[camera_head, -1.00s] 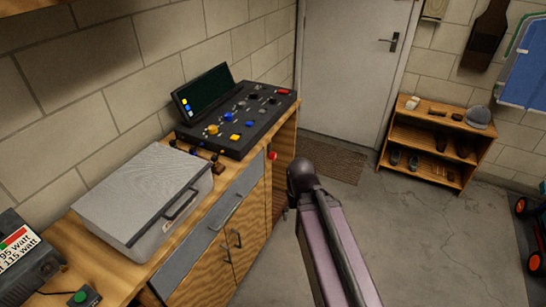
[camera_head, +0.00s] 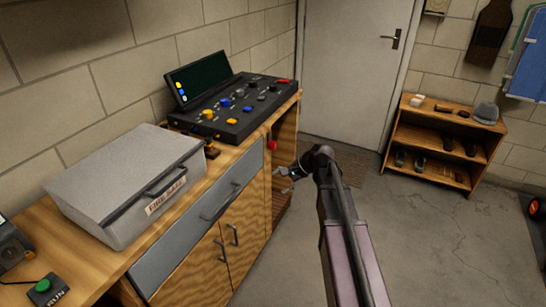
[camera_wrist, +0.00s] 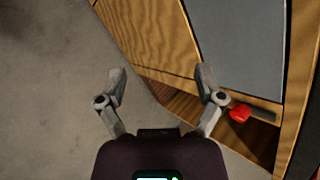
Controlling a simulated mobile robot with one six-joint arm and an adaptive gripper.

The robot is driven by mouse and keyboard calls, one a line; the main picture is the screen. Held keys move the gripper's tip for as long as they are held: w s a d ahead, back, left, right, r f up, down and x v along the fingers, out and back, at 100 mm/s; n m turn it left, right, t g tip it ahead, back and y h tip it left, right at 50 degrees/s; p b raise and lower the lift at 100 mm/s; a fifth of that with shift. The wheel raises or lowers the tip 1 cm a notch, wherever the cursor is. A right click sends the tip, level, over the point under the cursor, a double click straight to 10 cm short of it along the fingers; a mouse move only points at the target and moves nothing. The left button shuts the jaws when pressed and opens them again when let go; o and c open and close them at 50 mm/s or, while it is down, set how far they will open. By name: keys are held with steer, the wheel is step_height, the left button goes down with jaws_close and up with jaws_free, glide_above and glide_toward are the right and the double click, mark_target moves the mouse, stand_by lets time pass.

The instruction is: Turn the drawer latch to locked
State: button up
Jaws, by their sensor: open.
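The drawer (camera_head: 213,207) is a grey front under the worktop, with a bar handle, and it looks shut. It also shows in the wrist view (camera_wrist: 240,45). A red knob (camera_head: 272,146), which seems to be the latch, sits just past the drawer's right end. In the wrist view the red knob (camera_wrist: 240,113) joins a short dark bar near the drawer's end. My gripper (camera_head: 282,174) is open and empty, below and a little right of the knob. In the wrist view my gripper (camera_wrist: 162,75) has its fingers apart, the right one close to the knob in the picture; contact cannot be told.
A grey lidded box (camera_head: 125,185) and a black control panel (camera_head: 240,108) stand on the worktop. Cabinet doors (camera_head: 213,262) are below the drawer, with an open bay (camera_head: 285,195) beside them. A low shelf (camera_head: 440,142) stands far right. The floor (camera_head: 430,240) between is clear.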

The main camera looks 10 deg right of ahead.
steer(key=w+d+f+m+t+y+b, duration=0.3)
steer(key=w+d+m+y+b, duration=0.15)
steer(key=w+m+b, duration=0.5)
steer(key=m+t+y+b, duration=0.2)
steer(key=m+t+b, duration=0.2)
steer(key=m+b, duration=0.15)
glide_toward(275, 146)
steer(key=s+d+n, duration=0.1)
steer(key=d, duration=0.1)
steer(key=shift+s+d+f, duration=0.1)
steer(key=shift+s+d, duration=0.1)
steer(key=shift+s, duration=0.05)
steer(key=shift+w+a, duration=0.1)
steer(key=shift+a, duration=0.05)
steer(key=x, duration=1.3)
steer(key=shift+w+a, duration=0.1)
steer(key=shift+w, duration=0.1)
steer(key=c, duration=1.1)
